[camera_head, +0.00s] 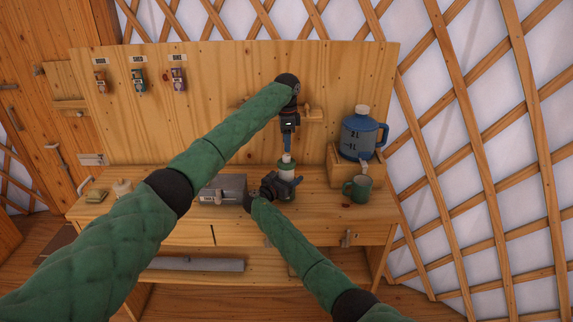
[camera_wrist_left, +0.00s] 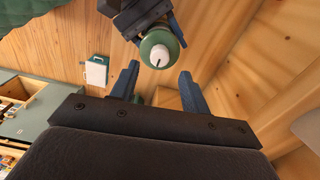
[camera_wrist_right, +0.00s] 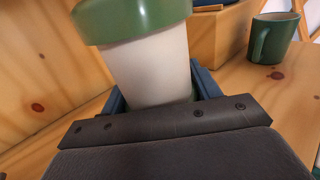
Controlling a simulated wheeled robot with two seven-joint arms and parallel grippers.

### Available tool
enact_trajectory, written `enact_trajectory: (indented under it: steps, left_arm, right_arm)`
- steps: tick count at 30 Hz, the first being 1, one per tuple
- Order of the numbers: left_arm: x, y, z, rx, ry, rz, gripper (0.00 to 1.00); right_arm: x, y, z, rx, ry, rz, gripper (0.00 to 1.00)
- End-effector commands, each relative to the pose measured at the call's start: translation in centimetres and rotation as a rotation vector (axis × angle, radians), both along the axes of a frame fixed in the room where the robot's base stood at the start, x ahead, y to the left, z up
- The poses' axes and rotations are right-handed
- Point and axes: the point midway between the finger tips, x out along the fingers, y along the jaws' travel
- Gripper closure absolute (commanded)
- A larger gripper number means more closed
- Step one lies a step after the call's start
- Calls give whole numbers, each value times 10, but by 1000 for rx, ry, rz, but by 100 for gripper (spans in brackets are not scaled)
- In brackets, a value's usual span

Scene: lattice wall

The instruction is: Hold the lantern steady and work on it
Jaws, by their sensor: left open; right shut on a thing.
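The lantern (camera_head: 286,168) is green and white and stands upright above the workbench top. In the right wrist view its white body (camera_wrist_right: 155,68) and green upper band fill the space between the fingers. My right gripper (camera_head: 283,187) is shut around the lantern's lower body. My left gripper (camera_head: 287,143) is open and points down just above the lantern, with nothing between its fingers. In the left wrist view, the lantern's round top (camera_wrist_left: 158,52) has a green rim, a pale centre and a thin dark mark. It lies just beyond the left fingertips (camera_wrist_left: 158,78). The lantern's base is hidden.
A blue jug (camera_head: 358,137) stands on a wooden box (camera_head: 372,174) at right, with a green mug (camera_head: 358,189) in front. A grey metal case (camera_head: 223,187) lies left of the lantern. Small labelled items (camera_head: 138,80) hang on the backboard. The bench front (camera_head: 320,229) is partly clear.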

Motion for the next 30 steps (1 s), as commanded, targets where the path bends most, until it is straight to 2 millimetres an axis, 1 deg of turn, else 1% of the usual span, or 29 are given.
enact_trajectory:
  steps: [21,27,30]
  left_arm:
    - [0,-1,-39,3,3,-1018,54]
    - [0,0,-48,4,3,-1262,54]
    - [0,0,-51,3,4,-1345,54]
  right_arm:
    - [0,0,-1,0,1,-1,60]
    - [0,0,-1,0,1,-1,60]
    - [0,0,-1,0,1,0,60]
